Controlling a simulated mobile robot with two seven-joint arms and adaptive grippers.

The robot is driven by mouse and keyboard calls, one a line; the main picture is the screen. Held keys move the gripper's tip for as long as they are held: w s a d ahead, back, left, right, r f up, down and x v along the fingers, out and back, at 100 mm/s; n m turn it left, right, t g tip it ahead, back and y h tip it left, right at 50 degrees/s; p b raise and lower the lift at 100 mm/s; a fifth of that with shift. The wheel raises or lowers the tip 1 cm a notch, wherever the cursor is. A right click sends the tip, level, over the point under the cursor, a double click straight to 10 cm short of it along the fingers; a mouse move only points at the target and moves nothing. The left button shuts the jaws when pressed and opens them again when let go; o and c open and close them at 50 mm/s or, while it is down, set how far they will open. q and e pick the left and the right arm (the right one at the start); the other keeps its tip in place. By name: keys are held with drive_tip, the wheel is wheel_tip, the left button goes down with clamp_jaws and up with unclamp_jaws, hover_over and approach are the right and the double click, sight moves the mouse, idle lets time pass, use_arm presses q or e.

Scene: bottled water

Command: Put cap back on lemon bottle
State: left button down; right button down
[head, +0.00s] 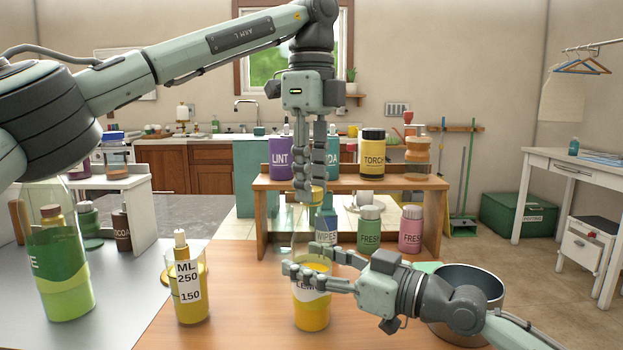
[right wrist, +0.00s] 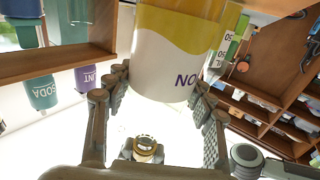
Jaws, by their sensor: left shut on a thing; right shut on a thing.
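The lemon bottle (head: 312,318) stands upright on the wooden counter, with a yellow lower part and a white label. My right gripper (head: 303,259) is shut around it from the right. In the right wrist view the picture is upside down and the bottle (right wrist: 165,65) sits between my right fingers. My left gripper (head: 312,194) points straight down above the bottle and is shut on a small yellow thing, seemingly the cap (head: 317,191), apart from the bottle. The bottle's clear top is partly hidden by my right fingers.
A measuring bottle (head: 190,305) and a green bottle (head: 64,290) stand to the left. A metal pot (head: 478,283) stands on the right, behind my right arm.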

use_arm(q)
drive_tip(key=m, duration=0.4)
drive_tip(key=shift+m, duration=0.3)
drive_tip(key=m, duration=1.2)
drive_tip(key=shift+f+m, duration=0.1)
drive_tip(key=shift+m, duration=0.3)
drive_tip(key=m, duration=1.8)
drive_tip(key=c, duration=1.2)
unclamp_jaws()
drive_tip(key=shift+o, duration=0.2)
